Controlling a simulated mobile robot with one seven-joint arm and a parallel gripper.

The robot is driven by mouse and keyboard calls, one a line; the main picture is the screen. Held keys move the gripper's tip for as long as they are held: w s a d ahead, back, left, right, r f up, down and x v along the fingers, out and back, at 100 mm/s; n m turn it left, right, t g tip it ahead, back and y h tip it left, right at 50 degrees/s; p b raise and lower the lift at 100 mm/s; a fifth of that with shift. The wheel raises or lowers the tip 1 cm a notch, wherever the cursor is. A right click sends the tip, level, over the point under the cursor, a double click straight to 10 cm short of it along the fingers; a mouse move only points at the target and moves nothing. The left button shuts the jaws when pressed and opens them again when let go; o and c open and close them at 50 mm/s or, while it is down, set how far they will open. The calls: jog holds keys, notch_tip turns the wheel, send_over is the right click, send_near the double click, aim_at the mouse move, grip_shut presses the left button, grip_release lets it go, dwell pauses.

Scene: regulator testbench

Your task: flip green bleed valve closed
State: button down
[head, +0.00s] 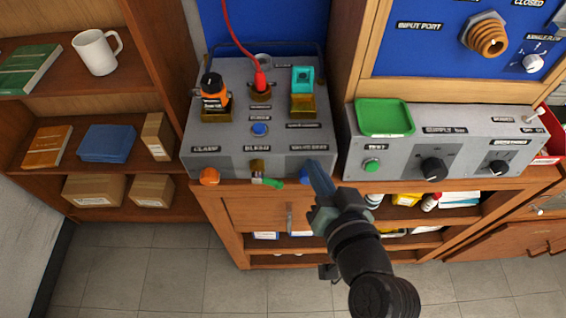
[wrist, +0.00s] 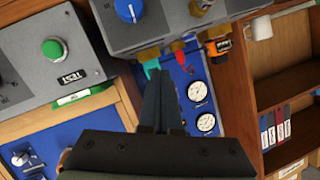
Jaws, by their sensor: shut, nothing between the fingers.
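The green bleed valve handle (head: 268,182) shows in the head view at the lower front of the grey test box (head: 225,135), under the BLEED label. It extends sideways to the right from its brass body (head: 257,166). My gripper (head: 319,175) is to the right of the green handle, apart from it, at the box's front right corner. Its fingers are together and empty. In the wrist view my gripper (wrist: 158,85) points toward the box; a brass part (wrist: 203,6) shows at the top edge. The green handle is not clearly visible there.
An orange knob (head: 209,177) sits left of the green handle. A blue knob (head: 305,175) beside my fingers is partly hidden in the head view; it shows in the wrist view (wrist: 129,10). Another grey control box (head: 455,145) stands to the right. Open space lies before the cabinet.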

aim_at(269, 182)
jog(key=s+m+g+y+p, duration=0.1)
jog(key=s+g+p, duration=0.1)
jog(key=s+p, duration=0.5)
jog(key=shift+s+f, duration=0.15)
jog(key=shift+s, duration=0.15)
jog(key=s+a+f+p+x, duration=0.1)
jog(key=f+p+x, duration=0.1)
jog(key=x, duration=1)
jog(key=shift+a+f, duration=0.2)
jog(key=shift+a, duration=0.2)
jog(key=shift+f, duration=0.1)
jog(key=shift+f+m+b, duration=0.1)
jog(key=shift+m+b, duration=0.3)
jog(key=shift+b, duration=0.05)
